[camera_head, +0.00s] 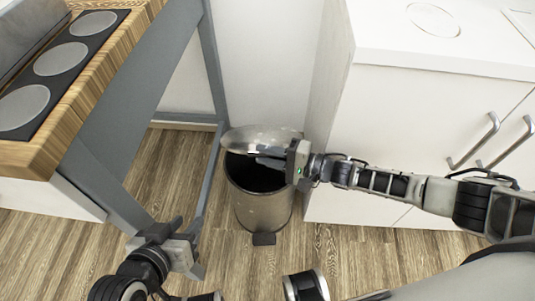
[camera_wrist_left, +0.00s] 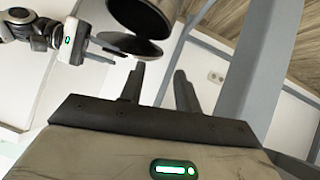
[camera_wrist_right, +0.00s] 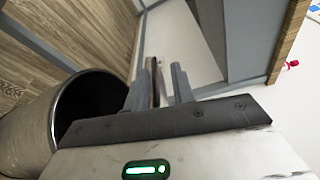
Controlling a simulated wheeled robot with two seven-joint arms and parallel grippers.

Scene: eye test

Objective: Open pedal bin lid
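The pedal bin (camera_head: 262,208) is a metal cylinder with a dark inside, standing on the floor between a grey frame and a white cabinet. Its round lid (camera_head: 250,138) is raised and tilted above the opening. A dark pedal (camera_head: 264,239) is at its front base. My right gripper (camera_head: 270,156) is at the lid; in the right wrist view its fingers (camera_wrist_right: 160,88) are apart, with the lid seen as a thin edge between them. My left gripper (camera_head: 190,250) is open and empty, low and left of the bin; its spread fingers (camera_wrist_left: 163,88) show in the left wrist view.
A wooden counter (camera_head: 110,60) with a dark hob is at the upper left, on a grey frame (camera_head: 213,80). A white cabinet (camera_head: 400,110) with metal handles stands close at the bin's right. Wooden floor (camera_head: 60,245) is free in front.

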